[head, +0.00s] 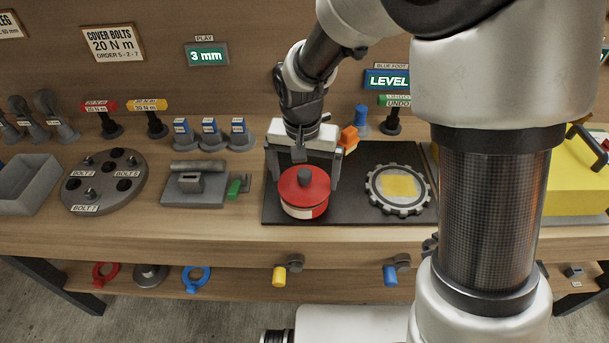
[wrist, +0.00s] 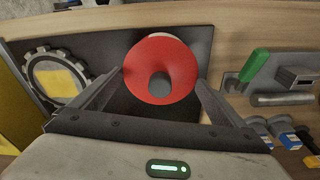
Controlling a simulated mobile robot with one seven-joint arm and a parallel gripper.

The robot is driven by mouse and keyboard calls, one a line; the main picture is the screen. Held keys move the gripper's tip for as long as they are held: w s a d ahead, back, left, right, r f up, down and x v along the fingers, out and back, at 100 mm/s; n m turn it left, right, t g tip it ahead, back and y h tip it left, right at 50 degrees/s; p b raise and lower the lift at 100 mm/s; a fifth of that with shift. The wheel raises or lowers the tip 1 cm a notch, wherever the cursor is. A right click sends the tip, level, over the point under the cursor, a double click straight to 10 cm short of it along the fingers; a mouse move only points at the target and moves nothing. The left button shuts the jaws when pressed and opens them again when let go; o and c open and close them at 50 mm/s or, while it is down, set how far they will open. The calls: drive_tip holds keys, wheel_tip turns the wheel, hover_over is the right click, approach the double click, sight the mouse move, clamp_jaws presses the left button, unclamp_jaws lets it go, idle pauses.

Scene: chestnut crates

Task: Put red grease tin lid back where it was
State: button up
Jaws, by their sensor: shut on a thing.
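The red grease tin lid (head: 318,183) is round with a dark knob in its middle. It also shows from above in the wrist view (wrist: 160,55). My gripper (head: 305,180) is shut on the lid, one finger on each side of its rim; its fingers also show in the wrist view (wrist: 160,78). The cream and red tin (head: 300,211) is directly under the lid on the dark mat (head: 352,213). A sliver of the tin shows past the lid's far edge in the wrist view. Whether the lid rests fully on the tin is hard to tell.
A toothed ring with a yellow centre (head: 398,188) lies right of the tin. A grey block (head: 194,189) and a green-handled piece (head: 236,187) are to the left. An orange piece (head: 348,137) and blue-topped posts stand behind. The mat's front strip is clear.

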sight(303, 177)
drive_tip(key=shift+f+b, duration=0.3)
drive_tip(key=shift+f, duration=0.35)
drive_tip(key=o, duration=0.7)
drive_tip(key=shift+r, duration=0.1)
drive_tip(key=shift+r+p, duration=0.45)
drive_tip(key=shift+r, duration=0.15)
wheel_tip(303, 177, up, 11)
drive_tip(key=s+p, duration=0.1)
drive_tip(key=s+d+r+t, duration=0.1)
drive_tip(key=s+d+r, duration=0.2)
drive_tip(key=s+d, duration=0.2)
drive_tip(key=s+d+r+n+t, duration=0.1)
drive_tip(key=s+d+r, duration=0.2)
drive_tip(key=s+d, duration=0.2)
drive_tip(key=s+d+r+n+t, duration=0.1)
drive_tip(key=s+d+r+t, duration=0.1)
drive_tip(key=s+d, duration=0.3)
drive_tip(key=shift+s+d+r, duration=0.3)
drive_tip(key=shift+d+r, duration=0.2)
drive_tip(key=shift+r, duration=0.2)
wheel_tip(303, 177, up, 7)
drive_tip(key=p, duration=0.7)
drive_tip(key=shift+r, duration=0.1)
